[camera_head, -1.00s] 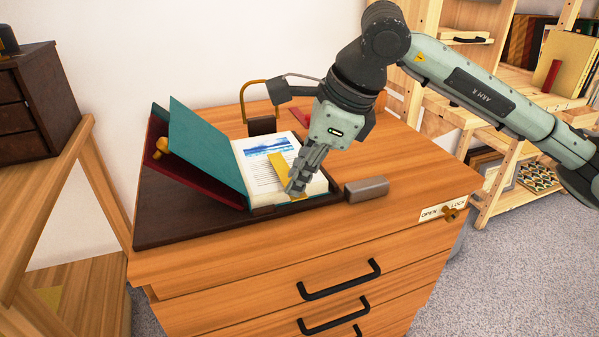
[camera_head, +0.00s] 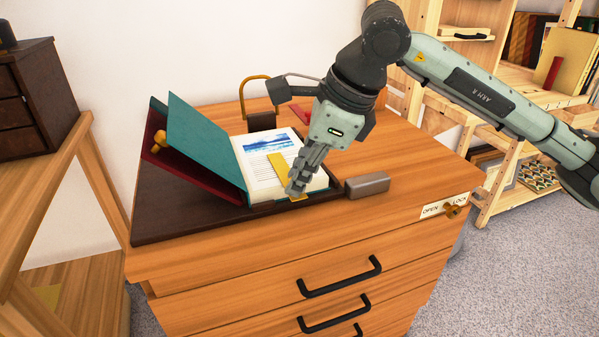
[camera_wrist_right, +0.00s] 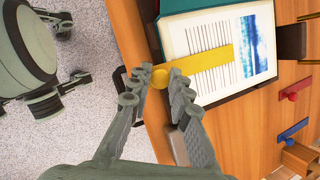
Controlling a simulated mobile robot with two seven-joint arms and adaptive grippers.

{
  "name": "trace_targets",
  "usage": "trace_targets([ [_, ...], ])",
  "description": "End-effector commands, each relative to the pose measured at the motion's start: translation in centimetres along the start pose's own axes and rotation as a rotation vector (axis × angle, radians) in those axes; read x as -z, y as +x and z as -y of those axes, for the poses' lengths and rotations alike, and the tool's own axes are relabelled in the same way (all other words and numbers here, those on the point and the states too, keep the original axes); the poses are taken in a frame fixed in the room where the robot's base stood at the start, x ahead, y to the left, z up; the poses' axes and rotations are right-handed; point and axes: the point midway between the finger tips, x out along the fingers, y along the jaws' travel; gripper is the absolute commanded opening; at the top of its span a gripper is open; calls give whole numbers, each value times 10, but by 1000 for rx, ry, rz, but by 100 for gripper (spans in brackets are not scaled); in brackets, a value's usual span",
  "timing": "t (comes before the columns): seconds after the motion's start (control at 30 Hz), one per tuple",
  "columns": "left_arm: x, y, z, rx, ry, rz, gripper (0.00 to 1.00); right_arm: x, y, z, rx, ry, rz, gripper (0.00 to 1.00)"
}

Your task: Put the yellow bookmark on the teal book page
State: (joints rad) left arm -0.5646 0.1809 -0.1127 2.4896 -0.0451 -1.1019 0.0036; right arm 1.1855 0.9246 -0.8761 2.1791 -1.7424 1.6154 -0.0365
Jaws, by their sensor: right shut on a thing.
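The teal book (camera_head: 205,135) lies open on a dark board (camera_head: 165,215), its teal cover raised to the left. Its white page (camera_head: 256,170) carries printed lines and a blue picture. The yellow bookmark (camera_head: 278,168) lies over the page text, its lower end at my right gripper (camera_head: 293,188). In the right wrist view the right gripper (camera_wrist_right: 161,75) is shut on the round end of the yellow bookmark (camera_wrist_right: 205,60). The strip extends across the page (camera_wrist_right: 255,45); I cannot tell whether it touches the paper. My left gripper is not in view.
A grey block (camera_head: 367,186) sits right of the board. A dark stand with a yellow hoop (camera_head: 258,90) is behind the book. The wooden top is clear at right, near the open/lock label (camera_head: 432,211). A dark drawer box (camera_head: 35,100) stands at left.

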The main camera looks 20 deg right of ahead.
Motion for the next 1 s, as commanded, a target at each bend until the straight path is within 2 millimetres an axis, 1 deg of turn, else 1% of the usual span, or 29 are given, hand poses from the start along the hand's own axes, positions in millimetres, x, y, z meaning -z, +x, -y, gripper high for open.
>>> trace_targets([
  [0.3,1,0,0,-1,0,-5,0,0,0,0,0,0,0,0],
  [0.33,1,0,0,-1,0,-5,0,0,0,0,0,0,0,21],
  [0.5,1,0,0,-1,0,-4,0,0,0,0,0,0,0,42],
  [0.83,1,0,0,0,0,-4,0,0,-2,0,1,0,0,43],
  [0.93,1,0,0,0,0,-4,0,-1,-11,1,4,0,2,43],
  [1.0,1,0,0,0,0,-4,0,0,-22,1,5,0,2,43],
])
